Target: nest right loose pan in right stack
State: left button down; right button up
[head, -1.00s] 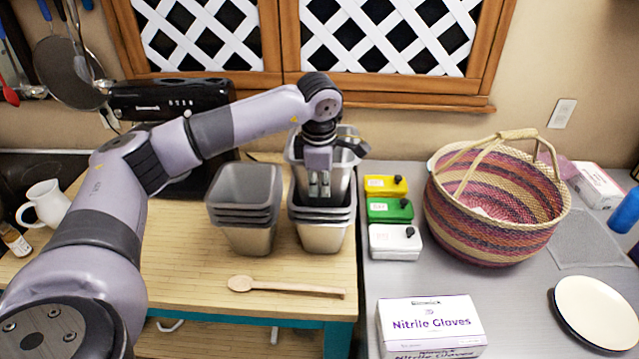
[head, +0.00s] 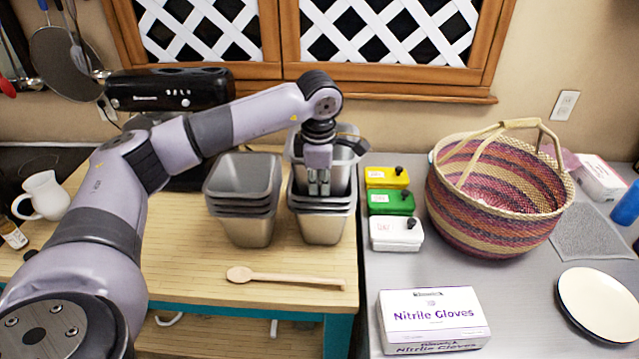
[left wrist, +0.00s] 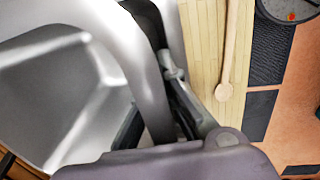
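The right stack (head: 322,228) of grey metal pans stands on the wooden table, beside the left stack (head: 245,228). The right loose pan (head: 343,179) is over the right stack, its rim clearly higher than the stacked rims. Its lower part is inside the stack's mouth; whether it touches is hidden. My left gripper (head: 319,188) points down at the pan's near wall. In the left wrist view the pan's rim (left wrist: 148,70) passes between the fingers (left wrist: 155,120), which appear shut on it. My right gripper is not in view.
A wooden spoon (head: 285,279) lies in front of the stacks. Yellow (head: 386,177), green (head: 390,202) and white (head: 396,234) boxes stand close on the right. A woven basket (head: 495,205) and a glove box (head: 433,318) are farther right. A black appliance (head: 170,92) stands behind left.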

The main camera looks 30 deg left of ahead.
pick_arm(q)
jog(key=shift+r, duration=0.1)
jog(key=c, duration=1.7)
grip_release()
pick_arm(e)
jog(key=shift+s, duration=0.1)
pick_arm(q)
jog(key=r, duration=0.4)
jog(key=s+r, duration=0.1)
jog(key=r, duration=0.3)
jog(key=d+r, duration=0.1)
jog(key=r, duration=0.2)
jog(key=shift+s+r, duration=0.25)
jog(key=shift+r, duration=0.15)
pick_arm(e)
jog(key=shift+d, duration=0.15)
